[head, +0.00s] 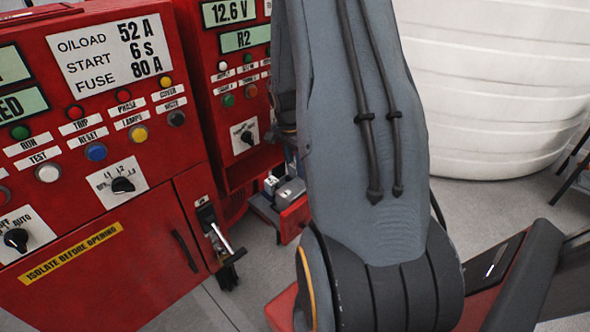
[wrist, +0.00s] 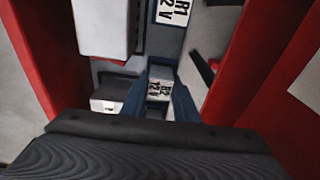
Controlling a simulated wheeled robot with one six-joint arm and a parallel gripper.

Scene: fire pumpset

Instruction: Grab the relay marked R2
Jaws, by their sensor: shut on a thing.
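The relay marked R2 (wrist: 158,91) shows in the wrist view, with a white label reading R2 12 V. My gripper (wrist: 158,76) is shut on it, with a blue finger at each side of the label. The relay's lower part is hidden. A second label reading R1 12 V (wrist: 173,10) is just beyond, at the top of the wrist view. In the head view my arm hides the gripper and the R2 relay.
A white block (wrist: 104,28) and a dark box with a white front (wrist: 108,105) are close on the left. Red walls flank both sides. In the head view, red control panels (head: 110,120) stand left and a large white tank (head: 490,90) stands right, with grey floor between.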

